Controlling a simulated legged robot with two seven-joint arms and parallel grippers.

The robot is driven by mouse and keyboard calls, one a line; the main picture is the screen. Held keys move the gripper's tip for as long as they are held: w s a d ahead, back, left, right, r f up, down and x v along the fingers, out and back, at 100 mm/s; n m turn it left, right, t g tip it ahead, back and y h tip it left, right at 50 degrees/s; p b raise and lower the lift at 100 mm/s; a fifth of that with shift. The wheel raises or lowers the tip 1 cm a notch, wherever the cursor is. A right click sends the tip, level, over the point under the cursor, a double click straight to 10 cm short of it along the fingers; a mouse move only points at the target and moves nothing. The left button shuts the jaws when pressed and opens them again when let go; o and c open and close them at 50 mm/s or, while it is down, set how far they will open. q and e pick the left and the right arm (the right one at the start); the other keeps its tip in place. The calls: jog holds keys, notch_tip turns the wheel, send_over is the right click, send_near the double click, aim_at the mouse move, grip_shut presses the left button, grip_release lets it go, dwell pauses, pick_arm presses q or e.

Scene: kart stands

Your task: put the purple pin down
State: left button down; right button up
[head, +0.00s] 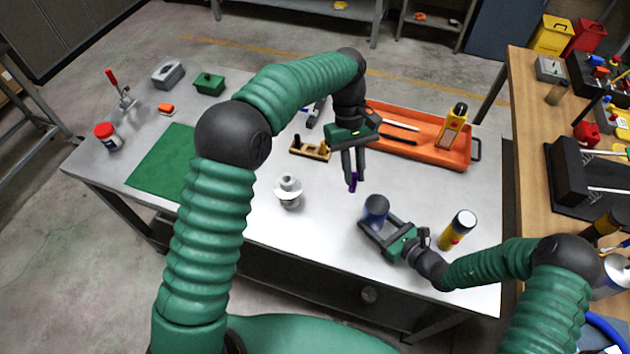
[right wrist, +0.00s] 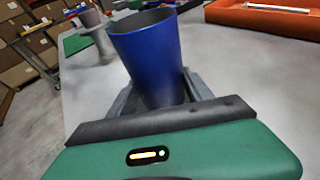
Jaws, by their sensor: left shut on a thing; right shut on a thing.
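The purple pin (head: 353,182) is held between the fingertips of my left gripper (head: 352,172). It hangs above the middle of the white table (head: 330,215), and the jaws hide part of it. My right gripper (head: 384,222) is shut on a blue cup (head: 376,209) near the table's front right. In the right wrist view the blue cup (right wrist: 150,55) stands between the jaws with its open mouth up. I cannot tell whether the cup touches the table.
A wooden block with pegs (head: 311,150) and a white stepped part (head: 288,190) stand left of the pin. An orange tray (head: 425,150) lies behind it. A yellow bottle (head: 457,230) stands right of my right gripper. A green mat (head: 163,160) lies at left.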

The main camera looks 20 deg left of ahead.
pick_arm(q)
jog(key=w+d+r+n+t, duration=0.1)
jog(key=w+d+r+n, duration=0.2)
jog(key=d, duration=0.4)
pick_arm(e)
jog(key=shift+s+d, duration=0.1)
jog(key=shift+d, duration=0.05)
pick_arm(q)
jog(key=h, duration=0.1)
send_over(374, 215)
jog(key=w, duration=0.4)
notch_tip(374, 215, down, 11)
jog(key=shift+s+a+n, duration=0.15)
jog(key=shift+s+n, duration=0.1)
jog(key=shift+n, duration=0.15)
jog(key=shift+r, duration=0.1)
jog(key=c, duration=1.3)
grip_release()
